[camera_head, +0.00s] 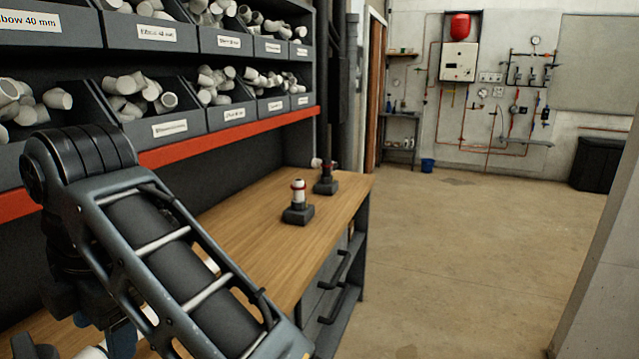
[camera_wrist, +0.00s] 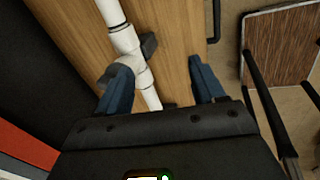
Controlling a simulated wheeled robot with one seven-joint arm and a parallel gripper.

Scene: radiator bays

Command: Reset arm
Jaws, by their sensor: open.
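In the wrist view my gripper (camera_wrist: 160,76) shows two blue fingers set wide apart, with nothing clamped between them. A white pipe with fittings (camera_wrist: 124,40) runs over the wooden bench below and passes between the fingers, closer to the left one. The left finger hides part of a fitting, and I cannot tell whether they touch. In the head view my arm reaches down over the bench at the left. A blue finger of my gripper (camera_head: 122,339) shows at the bottom, beside a bit of white pipe (camera_head: 92,352).
The wooden bench (camera_head: 250,220) has two dark holders at its far end, one with a white and red fitting (camera_head: 298,192). Shelves of labelled bins (camera_head: 170,124) with a red rail stand close on the left. Drawer handles (camera_head: 333,303) jut out. Floor (camera_head: 460,250) to the right is clear.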

